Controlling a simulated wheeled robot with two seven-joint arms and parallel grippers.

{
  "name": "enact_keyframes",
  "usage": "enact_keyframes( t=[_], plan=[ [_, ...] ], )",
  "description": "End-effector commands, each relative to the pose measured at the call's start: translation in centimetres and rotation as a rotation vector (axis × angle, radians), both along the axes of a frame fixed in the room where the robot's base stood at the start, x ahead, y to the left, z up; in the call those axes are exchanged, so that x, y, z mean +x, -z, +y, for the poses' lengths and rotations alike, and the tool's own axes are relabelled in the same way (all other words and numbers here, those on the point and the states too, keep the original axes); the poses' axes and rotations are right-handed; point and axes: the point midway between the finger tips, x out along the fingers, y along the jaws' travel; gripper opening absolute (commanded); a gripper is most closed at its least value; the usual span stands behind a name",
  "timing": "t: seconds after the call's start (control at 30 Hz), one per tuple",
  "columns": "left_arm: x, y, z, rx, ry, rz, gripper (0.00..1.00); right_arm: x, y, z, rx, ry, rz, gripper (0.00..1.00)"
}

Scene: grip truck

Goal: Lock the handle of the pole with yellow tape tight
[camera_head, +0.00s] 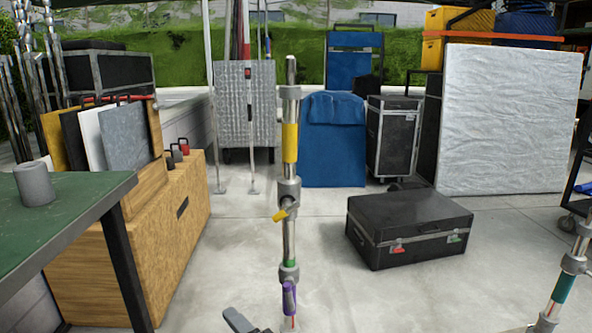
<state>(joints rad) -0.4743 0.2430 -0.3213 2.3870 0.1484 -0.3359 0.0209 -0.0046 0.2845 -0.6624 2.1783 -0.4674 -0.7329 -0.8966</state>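The pole with yellow tape (290,142) stands upright in the middle of the view. A small yellow handle (281,215) sticks out to the lower left from a metal collar (288,190) on this pole. Whether the handle is tight cannot be told. Lower down, the pole has a green band (290,263), another collar and a purple part (289,298). A dark grey piece at the bottom edge, which looks like the tip of my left gripper (240,321), is left of the pole's foot and well below the yellow handle. The rest of it is cut off. My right gripper is not clearly seen.
A second pole with a teal band (563,288) leans at the lower right. A black case (409,227) lies on the floor right of the pole. A green-topped table (75,212) and a wooden crate (180,230) stand left. Floor around the pole is clear.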

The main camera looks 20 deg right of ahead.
Motion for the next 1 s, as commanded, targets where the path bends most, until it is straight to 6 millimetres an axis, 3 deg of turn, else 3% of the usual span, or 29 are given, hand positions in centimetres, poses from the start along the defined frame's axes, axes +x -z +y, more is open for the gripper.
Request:
enact_keyframes(
  t=[0.03,0.2,0.33,0.47,0.63,1.0],
  plan=[
    [-0.5,-1.5,0.4,0.021,-0.019,0.088,0.51,1.4,-2.9,-0.7,-0.282,0.050,-0.037,0.68],
    [-2.9,0.9,1.6,0.091,-0.058,0.331,0.51,3.9,-6.8,-4.4,-1.139,0.226,-0.099,0.68],
    [-4.6,2.3,2.3,0.123,-0.074,0.445,0.51,4.3,-9.7,-6.1,-1.531,0.332,-0.086,0.68],
    [-5.4,3.2,2.6,0.135,-0.079,0.495,0.51,4.5,-10.9,-6.9,-1.699,0.388,-0.069,0.68],
    [-5.5,4.2,2.5,0.137,-0.076,0.508,0.51,6.0,-10.8,-7.8,-1.728,0.399,-0.065,0.68],
    [-5.2,6.7,1.9,0.139,-0.052,0.546,0.51,13.3,-10.7,-10.8,-1.725,0.398,-0.065,0.68]
  ],
)
